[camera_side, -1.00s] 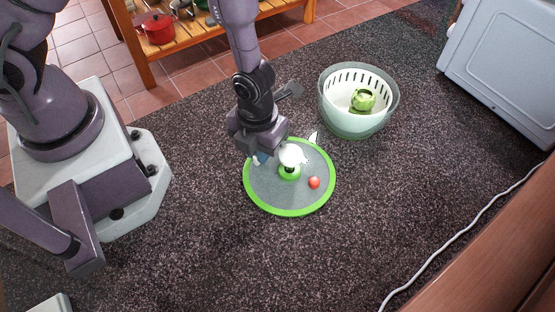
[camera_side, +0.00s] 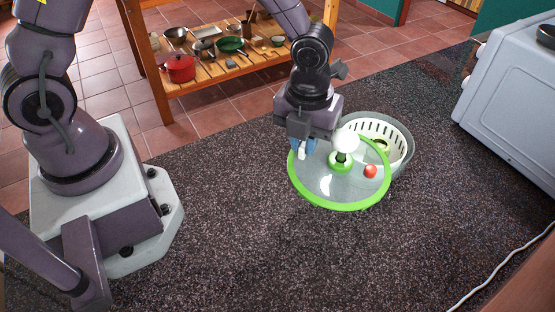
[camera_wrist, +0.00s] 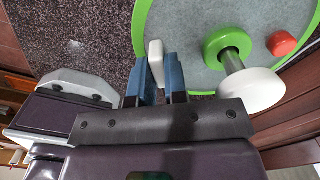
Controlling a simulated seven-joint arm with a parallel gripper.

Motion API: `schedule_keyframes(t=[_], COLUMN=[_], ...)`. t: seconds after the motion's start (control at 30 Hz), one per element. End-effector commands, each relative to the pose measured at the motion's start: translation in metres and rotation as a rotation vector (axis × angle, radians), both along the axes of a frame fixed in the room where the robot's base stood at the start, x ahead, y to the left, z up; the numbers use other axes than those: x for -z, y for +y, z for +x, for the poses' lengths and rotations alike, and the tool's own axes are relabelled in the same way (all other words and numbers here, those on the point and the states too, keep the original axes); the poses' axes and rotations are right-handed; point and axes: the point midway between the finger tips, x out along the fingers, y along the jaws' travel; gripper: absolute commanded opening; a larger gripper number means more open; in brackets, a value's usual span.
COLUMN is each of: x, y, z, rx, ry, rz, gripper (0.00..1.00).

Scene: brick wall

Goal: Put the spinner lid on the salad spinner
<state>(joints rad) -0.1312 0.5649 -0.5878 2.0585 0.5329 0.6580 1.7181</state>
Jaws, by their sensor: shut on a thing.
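The spinner lid, a grey translucent disc with a bright green rim (camera_side: 338,207), has a white knob on a short post and a red button. My gripper (camera_side: 304,148) is shut on the lid near its edge and holds it tilted above the counter. In the wrist view, the blue fingers (camera_wrist: 163,72) close around a white piece at the lid's edge, beside the green rim (camera_wrist: 142,14). The salad spinner (camera_side: 408,160), a clear bowl with a white slotted basket, stands behind and right of the lid. The lid hides the left part of it.
The dark speckled counter (camera_side: 230,235) is clear in front of and left of the lid. A grey-white appliance (camera_side: 515,105) stands at the right, with a white cable (camera_side: 510,272) near it. A wooden shelf with a red pot (camera_side: 180,68) is beyond the counter.

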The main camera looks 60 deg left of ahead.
Motion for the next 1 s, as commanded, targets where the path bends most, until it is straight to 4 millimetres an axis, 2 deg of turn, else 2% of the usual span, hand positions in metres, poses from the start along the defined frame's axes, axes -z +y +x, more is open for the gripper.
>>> schedule_keyframes(t=[0.03,0.2,0.4,0.63,1.0], x=[-0.006,-0.024,-0.04,-0.037,-0.004], y=[0.001,0.01,0.02,0.023,0.022], z=[0.02,0.072,0.105,0.113,0.112], rx=[-0.053,-0.215,-0.333,-0.363,-0.359], ry=[-0.007,-0.003,0.007,0.012,0.011], rz=[-0.003,-0.005,-0.012,-0.013,-0.012], gripper=[0.0,0.0,0.0,0.0,0.0])
